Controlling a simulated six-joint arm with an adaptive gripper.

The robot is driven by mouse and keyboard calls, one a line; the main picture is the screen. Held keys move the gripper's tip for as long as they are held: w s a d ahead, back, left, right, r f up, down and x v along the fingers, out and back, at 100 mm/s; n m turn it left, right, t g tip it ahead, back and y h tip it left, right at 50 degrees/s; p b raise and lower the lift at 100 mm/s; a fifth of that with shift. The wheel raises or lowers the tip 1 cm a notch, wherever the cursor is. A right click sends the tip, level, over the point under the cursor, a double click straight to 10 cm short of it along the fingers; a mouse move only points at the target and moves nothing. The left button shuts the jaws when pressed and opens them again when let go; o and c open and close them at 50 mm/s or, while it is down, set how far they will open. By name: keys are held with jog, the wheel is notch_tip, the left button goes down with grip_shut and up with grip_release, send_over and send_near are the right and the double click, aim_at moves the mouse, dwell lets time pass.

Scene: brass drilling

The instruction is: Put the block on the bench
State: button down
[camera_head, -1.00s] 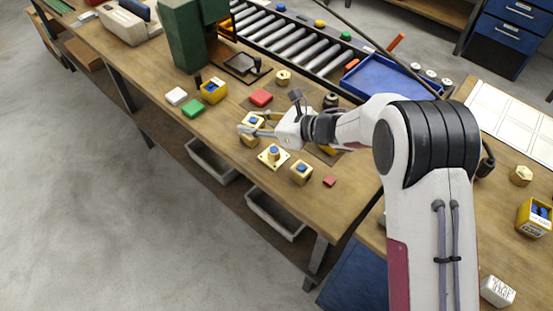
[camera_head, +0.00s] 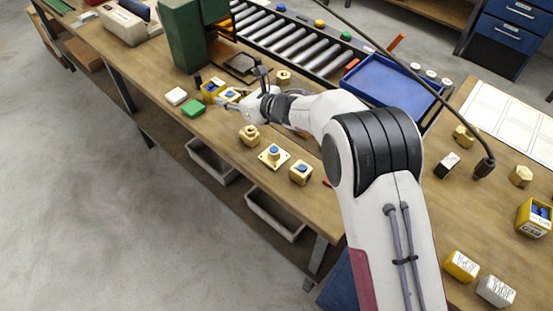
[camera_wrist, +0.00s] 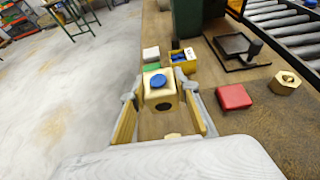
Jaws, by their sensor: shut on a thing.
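My gripper (camera_head: 233,99) is shut on a brass block (camera_wrist: 160,92) with a round blue top and a dark hole in its front face. In the wrist view the block sits between the two fingertips (camera_wrist: 160,100). In the head view the held block (camera_head: 231,93) is small and partly covered by the gripper, close to the yellow box. The wooden bench (camera_head: 225,132) lies below; I cannot tell how much gap is under the block.
Near the gripper are a yellow box (camera_wrist: 181,58) with blue contents, a white block (camera_head: 176,96), a green block (camera_head: 193,107) and a red block (camera_wrist: 234,97). Brass pieces (camera_head: 249,135), (camera_head: 273,156), (camera_head: 300,173) stand nearer the front edge. A green machine (camera_head: 187,40) rises behind.

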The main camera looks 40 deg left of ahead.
dwell(0.4)
send_over(235, 130)
jog(key=shift+f, duration=3.05)
jog(key=shift+f, duration=1.85)
jog(key=shift+f, duration=0.15)
jog(key=c, duration=1.5)
grip_release()
jog(key=shift+f, duration=0.1)
jog(key=shift+v, duration=6.05)
